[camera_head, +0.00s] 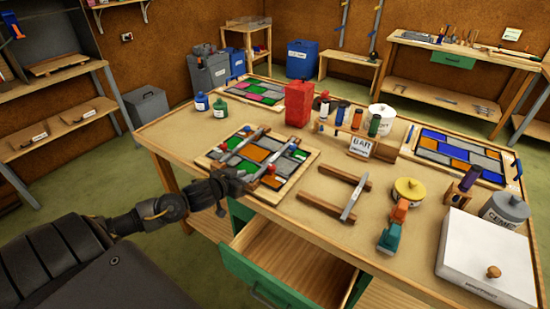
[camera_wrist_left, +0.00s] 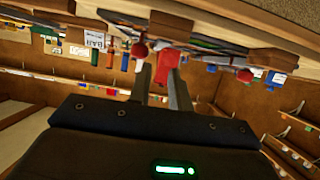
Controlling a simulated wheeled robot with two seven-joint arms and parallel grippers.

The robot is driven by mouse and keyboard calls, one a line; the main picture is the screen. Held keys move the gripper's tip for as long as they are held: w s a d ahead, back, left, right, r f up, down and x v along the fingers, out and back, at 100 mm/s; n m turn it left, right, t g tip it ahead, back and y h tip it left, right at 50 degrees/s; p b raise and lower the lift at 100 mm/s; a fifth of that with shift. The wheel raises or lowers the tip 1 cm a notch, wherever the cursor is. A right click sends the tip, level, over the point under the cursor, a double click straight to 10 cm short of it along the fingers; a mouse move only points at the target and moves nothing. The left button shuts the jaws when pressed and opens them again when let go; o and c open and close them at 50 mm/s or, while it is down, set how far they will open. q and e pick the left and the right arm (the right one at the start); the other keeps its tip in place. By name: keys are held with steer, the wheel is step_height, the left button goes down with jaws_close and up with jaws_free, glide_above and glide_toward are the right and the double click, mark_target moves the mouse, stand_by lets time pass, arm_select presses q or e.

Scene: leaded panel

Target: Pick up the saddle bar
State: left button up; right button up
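A thin grey metal bar, apparently the saddle bar (camera_head: 355,197), lies across two wooden strips (camera_head: 335,187) on the table, right of the leaded panel (camera_head: 258,152). Two more slim bars lie over that panel, with red knobs near their ends. My left gripper (camera_head: 232,178) is at the panel's front-left edge, well left of the bar on the strips. In the left wrist view its two fingers (camera_wrist_left: 160,80) stand apart, with a red container (camera_wrist_left: 168,66) visible beyond. I see nothing held between them. My right gripper is not in view.
A small "BAR" sign (camera_head: 360,148) stands behind the strips. A teal and orange tool (camera_head: 393,230), a yellow-lidded tin (camera_head: 408,190) and a white box (camera_head: 487,255) are on the right. An open drawer (camera_head: 290,262) juts out below the table front.

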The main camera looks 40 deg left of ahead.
mark_target(262, 169)
arm_select(q)
steer(key=x, duration=0.3)
steer(key=shift+w+f, duration=0.2)
steer(key=shift+w, duration=0.15)
steer(key=shift+w+p, duration=0.15)
steer(key=shift+p, duration=0.15)
steer(key=x, duration=0.2)
steer(key=p+x, duration=0.1)
steer(key=x, duration=0.1)
steer(key=shift+w+f, duration=0.25)
steer(key=shift+f, duration=0.2)
jaws_close()
steer(key=shift+r, duration=0.15)
